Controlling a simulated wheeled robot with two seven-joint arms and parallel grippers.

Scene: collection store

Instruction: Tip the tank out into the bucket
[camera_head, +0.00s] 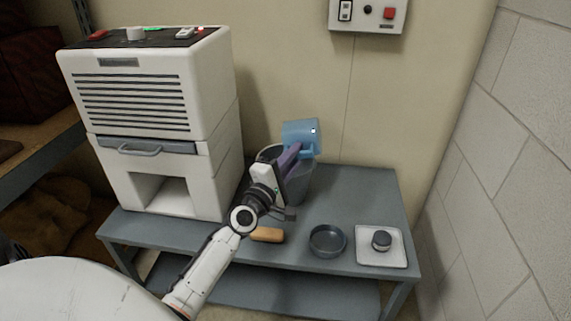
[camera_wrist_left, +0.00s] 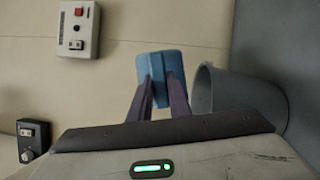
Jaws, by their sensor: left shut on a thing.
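The blue tank (camera_head: 300,135) is above the grey bucket (camera_head: 299,186) at the back of the table. It looks tilted in the head view. My left gripper (camera_head: 290,155) is shut on the tank; its purple fingers reach up to it. In the left wrist view the tank (camera_wrist_left: 162,69) sits between the fingertips (camera_wrist_left: 160,82), with the bucket (camera_wrist_left: 240,92) just to the right. The inside of the tank and most of the bucket's inside are hidden. My right gripper is not in view.
A white machine (camera_head: 150,110) with a drawer stands left on the grey table (camera_head: 360,190). In front lie an orange-brown block (camera_head: 267,235), a dark round dish (camera_head: 327,241) and a white tray (camera_head: 367,258) with a dark knob-like object. A control box (camera_head: 367,14) hangs on the wall.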

